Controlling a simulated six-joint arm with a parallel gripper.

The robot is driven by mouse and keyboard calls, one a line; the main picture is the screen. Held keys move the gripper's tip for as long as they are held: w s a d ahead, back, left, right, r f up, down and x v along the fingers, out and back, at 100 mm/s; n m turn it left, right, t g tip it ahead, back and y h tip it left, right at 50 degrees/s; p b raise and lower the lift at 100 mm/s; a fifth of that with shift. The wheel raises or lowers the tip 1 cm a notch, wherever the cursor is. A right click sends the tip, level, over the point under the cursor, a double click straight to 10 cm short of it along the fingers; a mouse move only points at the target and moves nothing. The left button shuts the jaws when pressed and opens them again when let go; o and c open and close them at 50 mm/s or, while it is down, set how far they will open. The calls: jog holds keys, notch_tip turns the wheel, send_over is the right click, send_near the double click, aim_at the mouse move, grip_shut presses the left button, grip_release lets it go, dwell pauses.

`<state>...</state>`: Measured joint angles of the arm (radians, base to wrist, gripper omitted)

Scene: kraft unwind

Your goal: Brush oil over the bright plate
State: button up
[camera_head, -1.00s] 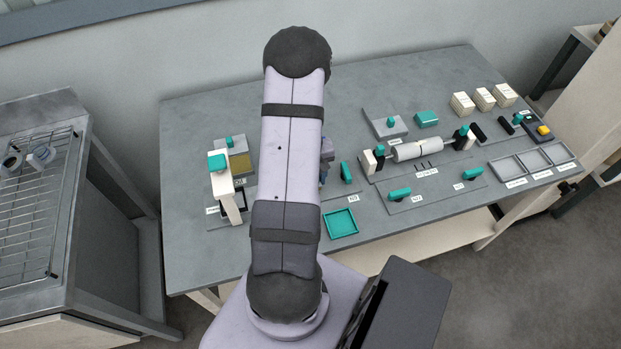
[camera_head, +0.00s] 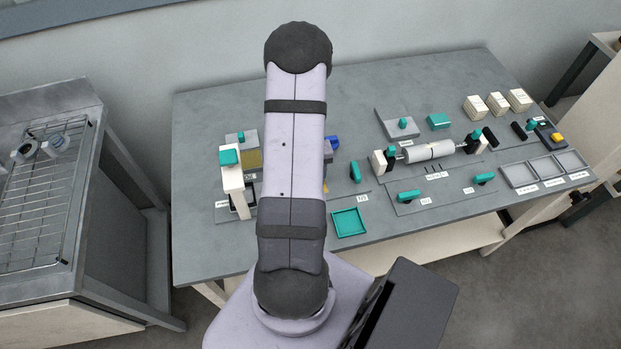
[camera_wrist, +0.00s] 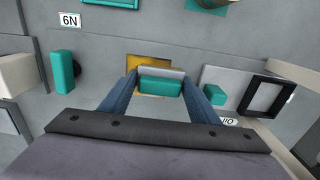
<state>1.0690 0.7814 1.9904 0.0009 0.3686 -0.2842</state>
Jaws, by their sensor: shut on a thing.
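My gripper (camera_wrist: 160,90) is shut on a teal block with a grey strip along its far side (camera_wrist: 160,84), seen in the wrist view. A gold-yellow plate (camera_wrist: 140,61) lies on the table behind this block and is partly covered by it. I cannot tell whether the block touches the plate. A dark-framed tray (camera_wrist: 257,104) is to the right, near an upside-down label that seems to read OIL (camera_wrist: 229,121). In the head view my arm hides most of the gripper, and a blue part (camera_head: 332,143) shows at its right edge.
In the wrist view an upright teal piece (camera_wrist: 63,72) stands left and a small teal block (camera_wrist: 215,95) right. In the head view a white post with teal top (camera_head: 232,180) stands left of my arm, and a teal tray (camera_head: 349,222) lies right.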

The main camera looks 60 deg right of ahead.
jog(key=shift+w+a, duration=0.5)
jog(key=shift+a, duration=0.15)
jog(key=shift+w+d, duration=0.2)
jog(key=shift+d, duration=0.05)
jog(key=shift+w+d, duration=0.15)
jog(key=shift+d, duration=0.15)
jog(key=shift+s+d, duration=0.8)
jog(key=shift+s, duration=0.05)
jog(key=shift+d, duration=0.1)
jog(key=shift+s+d, duration=0.75)
jog(key=shift+s, duration=0.15)
